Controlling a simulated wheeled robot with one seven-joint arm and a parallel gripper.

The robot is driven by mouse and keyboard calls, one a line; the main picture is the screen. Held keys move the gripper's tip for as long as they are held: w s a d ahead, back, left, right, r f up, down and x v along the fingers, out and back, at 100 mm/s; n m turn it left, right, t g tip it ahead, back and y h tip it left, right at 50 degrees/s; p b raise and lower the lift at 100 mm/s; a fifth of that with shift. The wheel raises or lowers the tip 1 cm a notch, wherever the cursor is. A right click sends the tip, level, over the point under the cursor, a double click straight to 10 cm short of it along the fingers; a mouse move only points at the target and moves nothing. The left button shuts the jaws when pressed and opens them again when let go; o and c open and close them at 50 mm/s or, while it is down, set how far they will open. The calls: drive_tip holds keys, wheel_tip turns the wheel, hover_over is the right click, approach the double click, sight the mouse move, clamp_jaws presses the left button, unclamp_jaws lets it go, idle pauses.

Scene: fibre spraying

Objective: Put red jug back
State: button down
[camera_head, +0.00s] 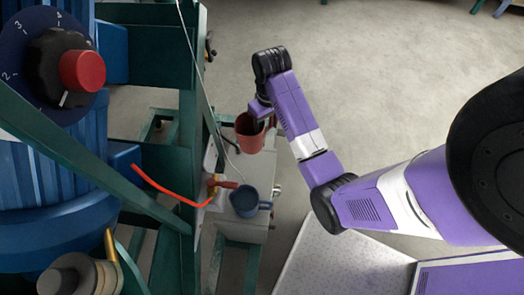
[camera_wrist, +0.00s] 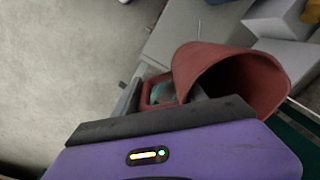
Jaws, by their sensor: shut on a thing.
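The red jug (camera_head: 248,133) is a reddish-brown open vessel beside the green frame in the head view. In the wrist view the red jug (camera_wrist: 245,78) is tilted, with its wide mouth toward the lower right and its handle toward my gripper. My gripper (camera_head: 262,108) reaches the jug from above in the head view. In the wrist view my gripper (camera_wrist: 195,108) is shut on the jug at its handle side. The fingertips are partly hidden behind the dark bar of the gripper and the jug.
A blue jug (camera_head: 245,201) stands on a grey box-like ledge (camera_head: 240,232) below the red jug. A red-handled valve (camera_head: 220,183) and an orange-red tube (camera_head: 165,188) are close by. Green frame bars (camera_head: 188,120) stand to the left. Open floor (camera_head: 390,80) lies to the right.

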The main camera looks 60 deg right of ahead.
wheel_tip(320, 180, down, 15)
drive_tip(key=shift+r, duration=0.1)
idle(0.3)
drive_tip(key=c, duration=0.6)
unclamp_jaws()
drive_tip(key=shift+b, duration=0.3)
drive_tip(key=shift+c, duration=0.2)
drive_tip(key=r, duration=1.2)
drive_tip(key=shift+s+d+p, duration=0.15)
drive_tip(key=shift+d+p, duration=0.1)
drive_tip(key=shift+p, duration=0.15)
